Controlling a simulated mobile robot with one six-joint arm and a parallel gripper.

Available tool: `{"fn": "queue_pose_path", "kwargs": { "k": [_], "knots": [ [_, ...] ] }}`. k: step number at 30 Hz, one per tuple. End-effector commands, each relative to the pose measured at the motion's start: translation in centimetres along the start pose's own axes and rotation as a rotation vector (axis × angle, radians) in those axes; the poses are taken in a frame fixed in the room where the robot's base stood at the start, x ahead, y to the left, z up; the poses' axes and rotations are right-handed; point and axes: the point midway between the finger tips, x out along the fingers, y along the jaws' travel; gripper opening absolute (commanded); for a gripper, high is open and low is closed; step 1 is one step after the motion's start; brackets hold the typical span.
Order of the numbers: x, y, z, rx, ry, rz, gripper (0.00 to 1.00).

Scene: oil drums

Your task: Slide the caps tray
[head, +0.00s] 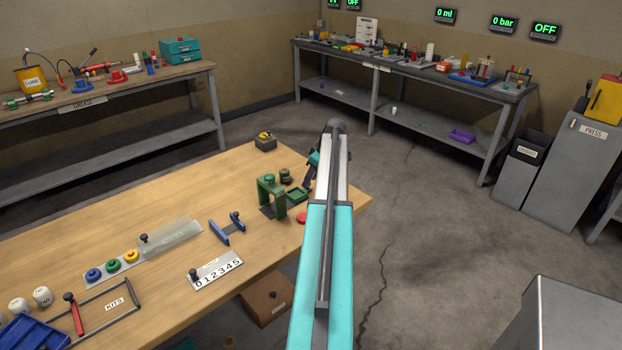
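No label reading caps is legible, so I cannot tell for sure which thing is the caps tray. A small green tray (297,195) sits near the far right corner of the wooden table, beside a green stand (271,197). Small dark green round pieces (285,175) stand just behind it. Another candidate is a flat strip holding a blue (94,274), a green (113,265) and a yellow (131,255) round piece, with a grey knobbed plate (172,238) beside them. My gripper (307,181) shows only as a dark part left of my arm, close to the green tray; its fingers are unclear.
The wooden table (200,190) also holds a blue-ended holder (228,229), a numbered plate (216,269), a red disc (302,218) and a yellow-topped block (265,141).

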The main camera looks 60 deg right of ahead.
Motion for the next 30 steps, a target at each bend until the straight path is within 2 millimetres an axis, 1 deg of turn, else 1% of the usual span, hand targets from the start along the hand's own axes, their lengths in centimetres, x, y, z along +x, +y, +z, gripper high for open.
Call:
{"fn": "queue_pose_path", "kwargs": {
  "k": [5, 11, 30],
  "knots": [
    [-0.4, -0.1, 0.0, 0.0, 0.0, -0.001, 0.38],
    [-1.9, 0.0, 0.0, 0.0, 0.001, 0.0, 0.38],
    [-10.4, 0.1, 0.0, 0.0, 0.001, 0.003, 0.38]
  ]
}}
